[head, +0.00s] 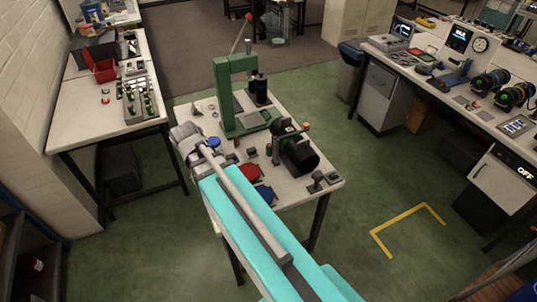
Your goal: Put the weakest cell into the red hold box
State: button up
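A red open box (104,71), perhaps the hold box, sits on the left bench beside a black panel. My teal arm reaches from the lower right over the middle table. Its grey end, my gripper (186,142), is above the table's left edge, well apart from the red box. The fingers are not clear enough to tell open from shut, and nothing held can be made out.
The middle table (328,186) carries a green press (226,97) with a raised red-tipped lever, a black cylinder (299,154) and small red and blue items. Green floor is clear around a yellow corner marking (408,214).

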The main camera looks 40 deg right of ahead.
jog(key=w+d+f+n+h+b, duration=0.2)
jog(key=w+d+f+n+b, duration=0.15)
jog(key=d, duration=0.25)
jog(key=w+d+f+n+h+b, duration=0.1)
jog(key=w+d+f+n+b, duration=0.2)
jog(key=w+d, duration=0.3)
jog(key=n+h+b, duration=0.4)
jog(key=n+b, duration=0.4)
send_near(268, 146)
jog(key=shift+w+a+r+g, duration=0.15)
jog(key=shift+w+r+g, duration=0.15)
jog(key=shift+w+r, duration=0.15)
jog(key=shift+f, duration=0.1)
jog(key=shift+b+x, duration=3.15)
jog(key=shift+x, duration=1.15)
jog(key=shift+b+x, duration=1.95)
jog(key=shift+x, duration=0.65)
jog(key=shift+s, duration=0.15)
